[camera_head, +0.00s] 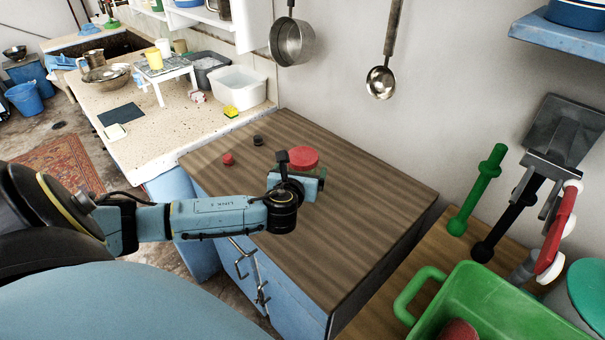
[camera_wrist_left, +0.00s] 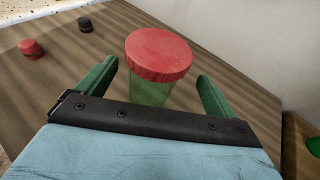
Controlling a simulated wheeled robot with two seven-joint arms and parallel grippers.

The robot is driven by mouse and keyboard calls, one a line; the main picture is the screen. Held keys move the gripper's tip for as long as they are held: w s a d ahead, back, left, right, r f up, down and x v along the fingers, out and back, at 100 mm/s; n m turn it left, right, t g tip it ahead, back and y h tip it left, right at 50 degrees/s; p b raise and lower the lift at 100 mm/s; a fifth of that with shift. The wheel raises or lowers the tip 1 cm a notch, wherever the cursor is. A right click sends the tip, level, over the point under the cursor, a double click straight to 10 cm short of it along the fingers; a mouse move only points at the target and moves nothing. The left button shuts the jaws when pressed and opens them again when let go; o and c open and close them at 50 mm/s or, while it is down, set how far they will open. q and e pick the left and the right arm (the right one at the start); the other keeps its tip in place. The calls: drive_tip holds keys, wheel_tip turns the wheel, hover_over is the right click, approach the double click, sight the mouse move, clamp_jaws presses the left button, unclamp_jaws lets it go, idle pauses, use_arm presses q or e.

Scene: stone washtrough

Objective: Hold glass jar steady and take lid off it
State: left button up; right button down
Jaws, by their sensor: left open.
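The glass jar, greenish and see-through, stands upright on the brown wooden counter with a wide red lid (camera_head: 303,157) on top. In the left wrist view the red lid (camera_wrist_left: 158,54) sits on the jar (camera_wrist_left: 150,92), whose lower part is hidden by my gripper's body. My left gripper (camera_head: 305,178) is open, its green fingers on either side of the jar, with gaps visible between them and the glass. In the head view the gripper hides most of the jar's body. My right gripper is not in view.
A small red cap (camera_head: 228,159) and a small black cap (camera_head: 258,140) lie on the wooden counter (camera_head: 370,190) left of the jar. The counter's right part is clear. A green crate (camera_head: 480,300) and a green dumbbell-shaped thing (camera_head: 477,190) are on the right. A ladle (camera_head: 381,80) hangs behind.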

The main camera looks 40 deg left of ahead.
use_arm(q)
drive_tip(key=b+x, duration=0.1)
drive_tip(key=x, duration=0.3)
drive_tip(key=shift+a+f, duration=0.25)
drive_tip(key=shift+a, duration=0.1)
drive_tip(key=shift+w, duration=0.25)
drive_tip(key=shift+a, duration=0.1)
drive_tip(key=shift+c, duration=0.3)
drive_tip(key=c, duration=1.2)
drive_tip(key=shift+o, duration=0.2)
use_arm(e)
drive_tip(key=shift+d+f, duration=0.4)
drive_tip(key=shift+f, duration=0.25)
